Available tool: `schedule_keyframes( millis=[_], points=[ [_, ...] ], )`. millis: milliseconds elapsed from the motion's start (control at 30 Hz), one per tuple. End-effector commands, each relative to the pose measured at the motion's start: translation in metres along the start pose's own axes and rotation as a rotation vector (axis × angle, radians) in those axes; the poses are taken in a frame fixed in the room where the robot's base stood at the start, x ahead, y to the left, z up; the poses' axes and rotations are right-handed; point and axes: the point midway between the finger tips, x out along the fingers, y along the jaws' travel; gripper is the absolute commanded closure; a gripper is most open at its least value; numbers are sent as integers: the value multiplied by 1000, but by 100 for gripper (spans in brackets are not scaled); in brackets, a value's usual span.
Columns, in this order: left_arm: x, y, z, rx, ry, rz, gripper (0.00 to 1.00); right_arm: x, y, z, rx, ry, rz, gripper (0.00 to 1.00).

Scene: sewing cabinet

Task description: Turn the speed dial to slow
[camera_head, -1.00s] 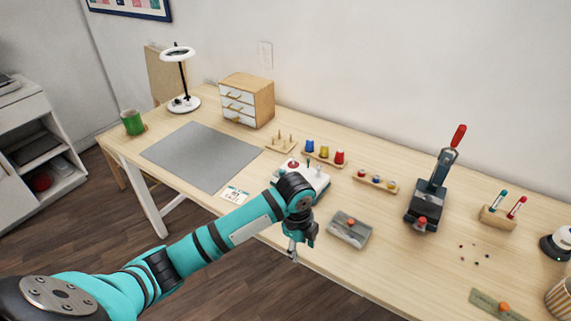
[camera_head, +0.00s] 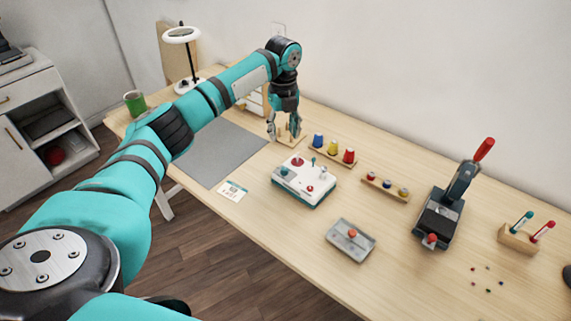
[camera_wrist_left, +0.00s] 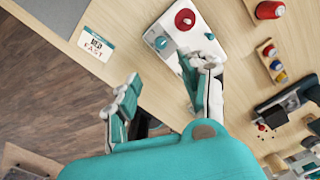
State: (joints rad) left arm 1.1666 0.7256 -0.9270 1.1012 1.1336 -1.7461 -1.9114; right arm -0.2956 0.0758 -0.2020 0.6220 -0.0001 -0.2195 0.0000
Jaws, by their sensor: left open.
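A white control box (camera_head: 320,192) with a teal base stands mid-table, in the clear in the head view. It carries a large red knob (camera_head: 297,160), a dark teal knob (camera_head: 284,170), small levers and a small red knob. I cannot tell any dial's setting. My left gripper (camera_head: 283,130) is open and empty, pointing down, behind the box in the picture near the wooden peg stand. In the left wrist view the gripper (camera_wrist_left: 160,68) has its fingers apart, the right one covering part of the box (camera_wrist_left: 172,63). The red knob (camera_wrist_left: 185,19) and teal knob (camera_wrist_left: 160,42) show there. My right gripper is not in view.
A card (camera_head: 233,191) lies left of the box, its small text partly reading "FAST". A grey mat (camera_head: 215,160), spool rack (camera_head: 330,157), bobbin rack (camera_head: 385,187), grey plate with an orange knob (camera_head: 350,240) and press (camera_head: 440,210) surround it.

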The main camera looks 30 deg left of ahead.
Motion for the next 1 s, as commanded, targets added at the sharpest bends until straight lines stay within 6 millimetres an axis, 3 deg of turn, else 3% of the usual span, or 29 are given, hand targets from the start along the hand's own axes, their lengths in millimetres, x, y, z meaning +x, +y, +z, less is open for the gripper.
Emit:
schedule_keyframes(
  millis=[100, 200, 600, 800, 1000],
  points=[
    [27, 1, -1, 0, 2, 4, 55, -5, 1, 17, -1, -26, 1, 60],
    [49, 0, -1, 0, 2, 4, 55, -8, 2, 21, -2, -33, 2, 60],
    [125, 0, -1, -2, 1, 2, 55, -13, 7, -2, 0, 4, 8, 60],
    [140, -1, 0, -1, -1, -1, 55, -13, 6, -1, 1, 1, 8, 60],
    [141, -1, 0, -1, -1, -1, 55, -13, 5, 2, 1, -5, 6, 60]
  ],
)
